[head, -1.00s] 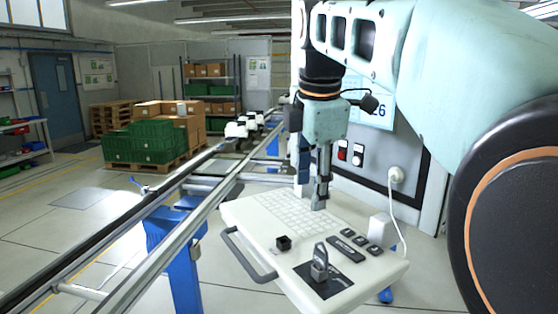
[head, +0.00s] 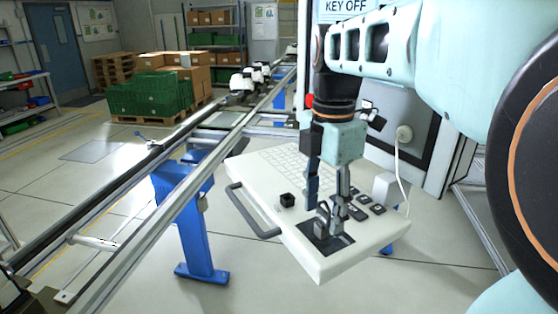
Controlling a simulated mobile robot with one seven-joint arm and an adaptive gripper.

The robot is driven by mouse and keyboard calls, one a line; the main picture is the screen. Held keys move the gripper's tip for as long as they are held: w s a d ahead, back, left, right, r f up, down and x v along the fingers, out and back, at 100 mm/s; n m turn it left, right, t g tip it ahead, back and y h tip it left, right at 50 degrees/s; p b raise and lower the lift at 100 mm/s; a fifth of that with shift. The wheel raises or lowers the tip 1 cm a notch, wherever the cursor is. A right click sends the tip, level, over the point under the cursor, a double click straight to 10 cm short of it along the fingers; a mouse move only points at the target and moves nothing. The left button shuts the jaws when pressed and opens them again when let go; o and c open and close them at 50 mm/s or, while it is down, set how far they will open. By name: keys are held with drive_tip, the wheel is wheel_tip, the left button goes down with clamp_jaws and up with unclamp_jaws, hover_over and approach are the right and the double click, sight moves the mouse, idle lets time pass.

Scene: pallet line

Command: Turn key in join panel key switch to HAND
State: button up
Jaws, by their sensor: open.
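The white join panel (head: 290,228) has a keyboard at its far side and a black key switch plate (head: 343,241) near its front corner. The grey key (head: 320,229) stands up from this plate, partly hidden by the fingers. My gripper (head: 325,213) is open and points down, with its fingers over the key switch. One finger shows to the left of the key and the other to its right. I cannot tell whether either touches the key. The HAND mark is too small to read.
A black knob (head: 287,200) and several dark buttons (head: 362,207) are on the panel. A handle (head: 252,212) runs along its left edge. The conveyor rails (head: 165,222) pass at left. A white cable (head: 401,180) hangs at right.

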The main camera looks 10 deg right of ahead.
drive_tip(key=shift+f, duration=0.5)
drive_tip(key=c, duration=1.2)
drive_tip(key=n, duration=0.4)
drive_tip(key=shift+p, duration=0.4)
drive_tip(key=n, duration=0.4)
drive_tip(key=shift+p, duration=0.35)
drive_tip(key=o, duration=0.7)
drive_tip(key=shift+n, duration=0.5)
drive_tip(key=shift+c, duration=0.2)
drive_tip(key=o, duration=0.5)
drive_tip(key=shift+o, duration=0.8)
